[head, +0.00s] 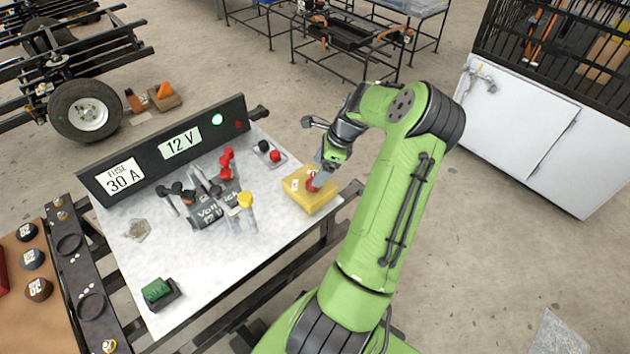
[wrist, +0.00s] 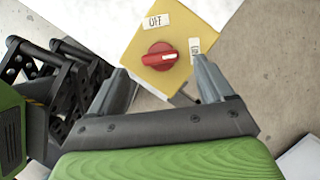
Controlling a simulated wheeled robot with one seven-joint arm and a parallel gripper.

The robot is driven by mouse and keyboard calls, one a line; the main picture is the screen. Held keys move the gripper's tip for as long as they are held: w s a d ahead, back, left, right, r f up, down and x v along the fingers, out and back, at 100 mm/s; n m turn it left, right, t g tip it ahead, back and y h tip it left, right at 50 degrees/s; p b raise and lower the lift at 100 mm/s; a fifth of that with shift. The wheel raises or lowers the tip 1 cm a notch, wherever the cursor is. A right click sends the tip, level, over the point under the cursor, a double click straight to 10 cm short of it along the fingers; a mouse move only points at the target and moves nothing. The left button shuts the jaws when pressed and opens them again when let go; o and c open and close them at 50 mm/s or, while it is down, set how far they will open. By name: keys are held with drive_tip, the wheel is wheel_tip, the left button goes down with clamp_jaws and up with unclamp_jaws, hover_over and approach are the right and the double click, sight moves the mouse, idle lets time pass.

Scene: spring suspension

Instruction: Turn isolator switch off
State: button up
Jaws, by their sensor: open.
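The isolator switch is a yellow box (head: 306,201) at the right edge of the white table, with a red round knob (head: 311,182) on top. In the wrist view the red knob (wrist: 160,57) has its bar lying nearly crosswise, toward the ON label (wrist: 195,50) on the right. The OFF label (wrist: 157,20) is above the knob. My gripper (wrist: 161,66) is open, one fingertip to either side of the knob with gaps showing. In the head view my gripper (head: 322,170) is over the box and hides part of it.
A dark panel (head: 165,150) with "30 A" and "12 V" labels and a lit green lamp stands at the table's back. A small plate with black and red knobs (head: 275,156) lies behind the switch. A grey tester with clips (head: 215,210) and a green block (head: 156,290) are farther left.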

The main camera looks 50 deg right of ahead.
drive_tip(key=b+x, duration=0.1)
drive_tip(key=x, duration=0.3)
drive_tip(key=c, duration=1)
drive_tip(key=shift+c, duration=0.2)
